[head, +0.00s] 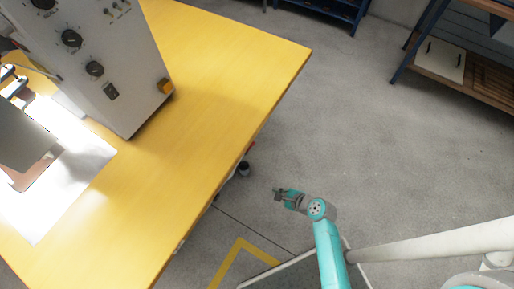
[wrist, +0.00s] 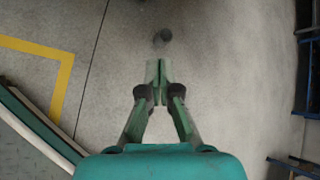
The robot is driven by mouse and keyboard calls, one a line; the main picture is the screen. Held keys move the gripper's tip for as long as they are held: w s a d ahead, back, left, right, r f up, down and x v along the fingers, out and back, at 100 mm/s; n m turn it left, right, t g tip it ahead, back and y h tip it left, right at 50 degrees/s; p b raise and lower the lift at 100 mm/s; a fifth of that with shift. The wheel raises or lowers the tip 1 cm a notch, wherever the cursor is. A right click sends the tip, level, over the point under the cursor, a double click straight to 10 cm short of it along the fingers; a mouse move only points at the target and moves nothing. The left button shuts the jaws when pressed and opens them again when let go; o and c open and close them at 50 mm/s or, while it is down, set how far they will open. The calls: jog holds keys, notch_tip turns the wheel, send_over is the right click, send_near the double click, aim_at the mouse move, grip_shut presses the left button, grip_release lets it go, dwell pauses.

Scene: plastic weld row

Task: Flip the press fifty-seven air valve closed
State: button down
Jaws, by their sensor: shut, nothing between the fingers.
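My gripper (head: 278,194) is out over the grey floor, to the right of the yellow table's edge and apart from it. In the wrist view its fingers (wrist: 162,88) are together with nothing between them. A grey machine box (head: 108,62) with dark knobs and a small black switch stands on the yellow table (head: 215,100); I cannot read its label. I cannot make out the air valve for certain. A small red part (head: 251,147) shows at the table's edge, too small to identify.
A blue-framed bench (head: 462,70) stands at the upper right. Yellow floor tape (head: 240,242) lies near the table. Open floor is to the right.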

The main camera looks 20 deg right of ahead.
jog(key=w+d+r+m+y, duration=0.2)
jog(key=w+m, duration=0.1)
jog(key=w, duration=0.3)
jog(key=w+d+r+m+y, duration=0.2)
jog(key=w+d+m, duration=0.1)
jog(key=w, duration=0.3)
jog(key=w+a+f, duration=0.1)
jog(key=w+a, duration=0.4)
jog(key=w, duration=0.2)
jog(key=shift+w+a, duration=0.2)
jog(key=shift+a, duration=0.1)
